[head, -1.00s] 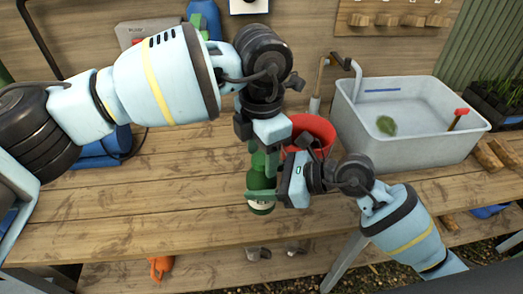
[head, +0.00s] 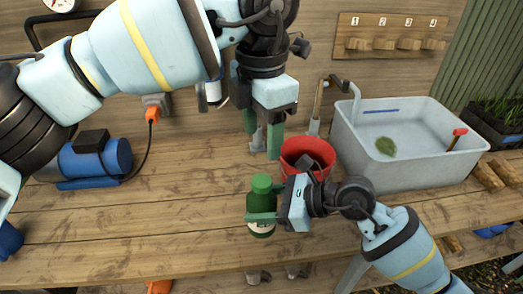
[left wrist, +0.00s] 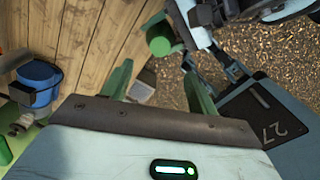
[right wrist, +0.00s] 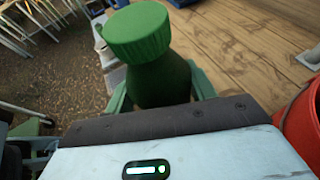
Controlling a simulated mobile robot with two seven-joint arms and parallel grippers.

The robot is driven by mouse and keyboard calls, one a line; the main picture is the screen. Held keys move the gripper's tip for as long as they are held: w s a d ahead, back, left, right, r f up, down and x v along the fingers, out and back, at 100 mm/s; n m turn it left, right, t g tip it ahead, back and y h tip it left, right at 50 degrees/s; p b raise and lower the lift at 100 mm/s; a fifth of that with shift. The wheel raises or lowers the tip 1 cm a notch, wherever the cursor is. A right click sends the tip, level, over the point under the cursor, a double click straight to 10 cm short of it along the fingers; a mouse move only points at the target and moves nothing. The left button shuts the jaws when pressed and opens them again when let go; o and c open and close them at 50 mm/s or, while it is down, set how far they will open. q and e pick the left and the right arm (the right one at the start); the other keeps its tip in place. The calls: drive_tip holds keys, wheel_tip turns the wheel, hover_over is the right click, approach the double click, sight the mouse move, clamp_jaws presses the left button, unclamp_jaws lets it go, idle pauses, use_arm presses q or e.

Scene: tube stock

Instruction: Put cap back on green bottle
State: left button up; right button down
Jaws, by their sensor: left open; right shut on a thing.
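The dark green bottle (head: 262,207) stands upright near the front edge of the wooden bench, with a pale label low on it. The bright green cap (head: 262,183) sits on its mouth. In the right wrist view the cap (right wrist: 138,32) looks level on top of the bottle (right wrist: 160,83); the threads are hidden. My right gripper (head: 262,218) is shut around the bottle's body from the right. My left gripper (head: 262,138) is open and empty, raised above and behind the bottle, apart from the cap. The cap (left wrist: 160,38) also shows in the left wrist view.
A red bucket (head: 307,158) stands just behind my right gripper. A blue machine (head: 95,158) lies at the left. The bench left of the bottle is clear.

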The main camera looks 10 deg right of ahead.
use_arm(q)
drive_tip(key=shift+r, duration=0.8)
